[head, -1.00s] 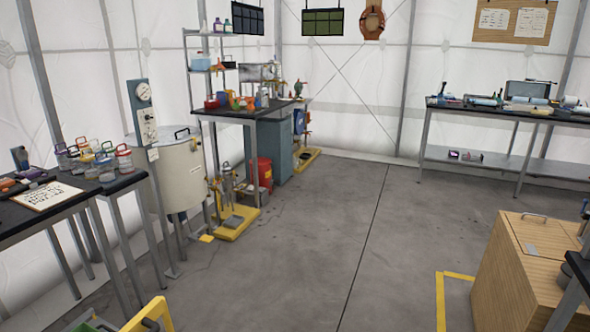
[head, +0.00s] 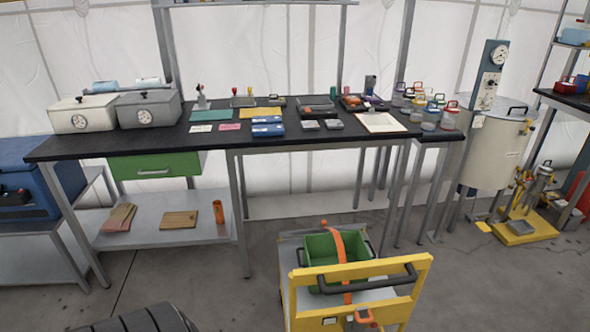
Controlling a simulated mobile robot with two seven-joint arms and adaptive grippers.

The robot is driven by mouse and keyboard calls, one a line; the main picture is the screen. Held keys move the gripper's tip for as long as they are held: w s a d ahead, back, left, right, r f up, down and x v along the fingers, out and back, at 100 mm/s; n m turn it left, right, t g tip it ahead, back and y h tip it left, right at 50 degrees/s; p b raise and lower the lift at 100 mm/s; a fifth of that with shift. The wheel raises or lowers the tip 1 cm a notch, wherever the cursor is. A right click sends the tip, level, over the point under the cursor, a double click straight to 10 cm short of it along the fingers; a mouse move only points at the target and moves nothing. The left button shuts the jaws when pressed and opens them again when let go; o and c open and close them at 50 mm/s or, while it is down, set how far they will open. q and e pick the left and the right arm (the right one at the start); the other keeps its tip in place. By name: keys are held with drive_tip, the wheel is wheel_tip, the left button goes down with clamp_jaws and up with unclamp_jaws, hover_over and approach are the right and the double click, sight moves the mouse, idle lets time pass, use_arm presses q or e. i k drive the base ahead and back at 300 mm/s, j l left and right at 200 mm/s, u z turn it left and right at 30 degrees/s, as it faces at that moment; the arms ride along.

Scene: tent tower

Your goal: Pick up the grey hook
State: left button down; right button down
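I cannot make out a grey hook in the head view. A yellow-framed cart (head: 358,272) stands low in the middle, with a green bin (head: 323,252) on it. An orange strap (head: 340,255) arches over the bin, and an orange hook-like piece (head: 366,316) shows at the cart's near side. Small grey items (head: 310,125) lie on the black workbench (head: 215,142), too small to identify as a hook. Neither of my grippers is in view.
A green drawer (head: 153,165) hangs below. A large metal drum (head: 490,150) and yellow-based stand (head: 525,228) are at right. Floor between cart and stand is clear.

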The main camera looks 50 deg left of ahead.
sight(323, 222)
drive_tip(key=u, duration=1.4)
drive_tip(key=i+j+z, duration=0.15)
drive_tip(key=i+j, duration=0.2)
drive_tip(key=i+j+z, duration=0.15)
drive_tip(key=i+j, duration=0.2)
drive_tip(key=j, duration=0.25)
